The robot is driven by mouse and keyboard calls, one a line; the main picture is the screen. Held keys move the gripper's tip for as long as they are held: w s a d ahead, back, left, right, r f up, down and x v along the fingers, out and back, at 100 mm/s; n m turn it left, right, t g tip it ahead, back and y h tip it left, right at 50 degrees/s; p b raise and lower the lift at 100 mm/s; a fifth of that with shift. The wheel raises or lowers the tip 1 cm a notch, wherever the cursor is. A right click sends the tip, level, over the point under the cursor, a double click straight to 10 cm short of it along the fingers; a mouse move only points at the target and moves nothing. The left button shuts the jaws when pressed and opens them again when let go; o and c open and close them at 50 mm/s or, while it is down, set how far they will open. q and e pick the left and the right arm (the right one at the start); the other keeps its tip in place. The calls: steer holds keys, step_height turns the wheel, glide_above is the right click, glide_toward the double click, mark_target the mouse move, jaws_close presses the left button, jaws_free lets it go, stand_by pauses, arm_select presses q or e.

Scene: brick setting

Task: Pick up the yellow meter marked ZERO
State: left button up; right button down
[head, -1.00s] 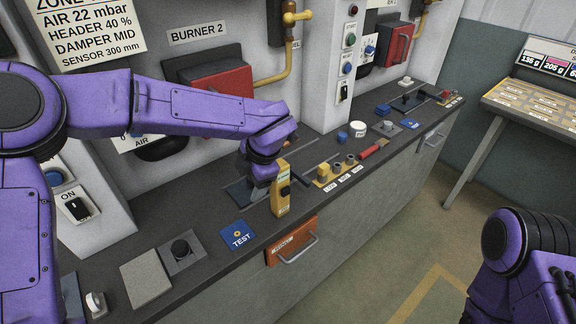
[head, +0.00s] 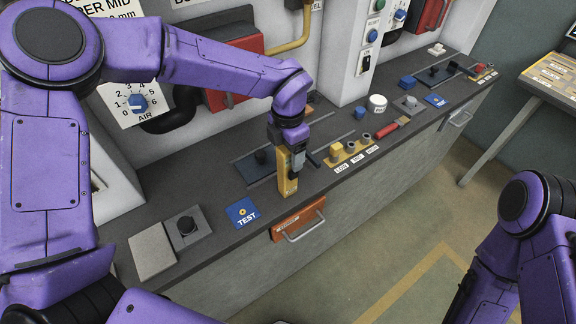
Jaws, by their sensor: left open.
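The yellow meter (head: 285,180) stands upright on the dark counter, between the blue TEST plate (head: 242,212) and a yellow block with several sockets. Its upper part is partly hidden by my left gripper (head: 296,158), which points down right at it. The jaws are open; whether the fingers touch the meter cannot be told. The ZERO marking is not readable. My right arm (head: 520,230) shows at the lower right, its gripper out of view.
A slide control with a dark knob (head: 262,157) lies just behind the meter. The orange drawer (head: 299,219) with a handle is below the front edge.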

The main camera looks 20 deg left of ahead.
arm_select(q)
steer(key=shift+s+f, duration=0.15)
steer(key=shift+s, duration=0.1)
steer(key=shift+w, duration=0.1)
jaws_close()
